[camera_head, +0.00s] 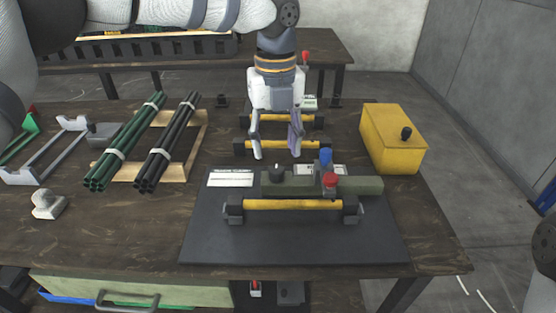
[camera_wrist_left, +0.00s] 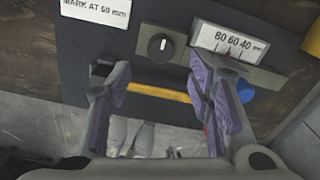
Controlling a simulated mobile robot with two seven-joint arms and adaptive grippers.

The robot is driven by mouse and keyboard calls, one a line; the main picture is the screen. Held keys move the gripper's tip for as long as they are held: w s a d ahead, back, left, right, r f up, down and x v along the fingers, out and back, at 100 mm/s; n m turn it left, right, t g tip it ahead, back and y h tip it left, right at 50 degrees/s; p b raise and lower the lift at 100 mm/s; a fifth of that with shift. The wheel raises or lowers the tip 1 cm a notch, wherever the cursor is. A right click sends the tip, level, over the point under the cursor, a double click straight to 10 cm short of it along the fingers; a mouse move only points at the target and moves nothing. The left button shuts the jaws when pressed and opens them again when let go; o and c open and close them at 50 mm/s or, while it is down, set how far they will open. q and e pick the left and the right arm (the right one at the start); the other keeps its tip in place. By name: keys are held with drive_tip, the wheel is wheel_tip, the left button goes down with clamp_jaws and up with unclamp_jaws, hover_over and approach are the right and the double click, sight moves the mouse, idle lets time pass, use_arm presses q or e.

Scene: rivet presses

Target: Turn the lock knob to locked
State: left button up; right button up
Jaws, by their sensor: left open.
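The small black knob (camera_head: 277,174) sits on the left part of the grey-green bar of the press (camera_head: 355,184). In the left wrist view the knob (camera_wrist_left: 160,46) is round and dark with a white pointer line, roughly upright in the picture. I see no locked or unlocked wording beside it. My left gripper (camera_head: 276,154) points down just behind and above the knob, with its fingers spread and nothing between them. In the left wrist view its fingertips (camera_wrist_left: 155,76) lie apart on either side of the knob, not touching it. My right gripper is out of view.
The press has a blue knob (camera_head: 326,157), a red knob (camera_head: 330,181) and a yellow bar (camera_head: 292,204). A label (camera_wrist_left: 96,9) reads "MARK AT 60 mm"; a scale (camera_wrist_left: 230,42) shows 80 60 40. A yellow box (camera_head: 392,140) stands right; green rods (camera_head: 125,140) lie left.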

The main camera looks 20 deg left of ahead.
sight(277, 169)
use_arm(q)
wheel_tip(277, 169, down, 6)
drive_tip(key=shift+w+f, duration=0.1)
drive_tip(key=shift+w, duration=0.05)
clamp_jaws()
